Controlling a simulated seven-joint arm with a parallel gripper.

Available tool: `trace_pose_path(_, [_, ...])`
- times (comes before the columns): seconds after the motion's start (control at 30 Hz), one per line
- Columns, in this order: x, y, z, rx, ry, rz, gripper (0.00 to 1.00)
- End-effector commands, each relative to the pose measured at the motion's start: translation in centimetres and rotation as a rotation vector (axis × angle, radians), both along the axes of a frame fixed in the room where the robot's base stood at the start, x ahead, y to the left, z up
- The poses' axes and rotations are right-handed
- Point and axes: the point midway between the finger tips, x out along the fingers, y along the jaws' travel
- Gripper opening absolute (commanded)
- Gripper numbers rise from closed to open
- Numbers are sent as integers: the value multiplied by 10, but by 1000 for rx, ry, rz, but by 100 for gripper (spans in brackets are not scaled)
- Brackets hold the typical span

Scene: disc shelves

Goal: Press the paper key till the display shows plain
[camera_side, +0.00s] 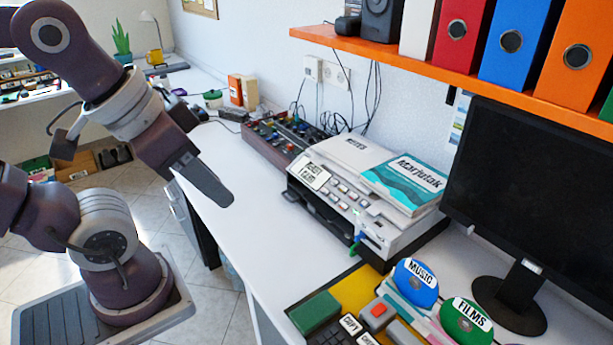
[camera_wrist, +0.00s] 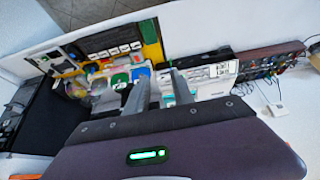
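A printer (camera_side: 335,205) stands on the white desk, with a row of small keys (camera_side: 350,191) along its sloped front panel. Which of them is the paper key cannot be told. A white plate with dark lettering (camera_side: 312,173), apparently the display, is at the panel's left end; its words are too small to read surely. The printer also shows in the wrist view (camera_wrist: 217,71), partly behind a finger. My gripper (camera_side: 228,201) is above the desk, left of the printer and apart from it. In the wrist view its two fingers (camera_wrist: 160,88) stand apart with nothing between them.
A teal book (camera_side: 405,183) and papers lie on the printer. Blue (camera_side: 415,280) and green (camera_side: 466,320) discs, a keypad and a monitor (camera_side: 540,190) are to the right. An orange shelf (camera_side: 450,70) with binders overhangs. The desk left of the printer is clear.

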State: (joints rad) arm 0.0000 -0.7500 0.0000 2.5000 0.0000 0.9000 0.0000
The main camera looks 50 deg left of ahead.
Motion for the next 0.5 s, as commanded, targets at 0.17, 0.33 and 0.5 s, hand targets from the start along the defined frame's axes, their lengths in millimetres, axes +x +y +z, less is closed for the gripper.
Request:
trace_pose_path(0.17, [0, 0, 0, 0, 0, 0, 23])
trace_pose_path(0.33, [0, 0, 0, 0, 0, 0, 0])
trace_pose_path(0.5, [0, 0, 0, 0, 0, 0, 0])
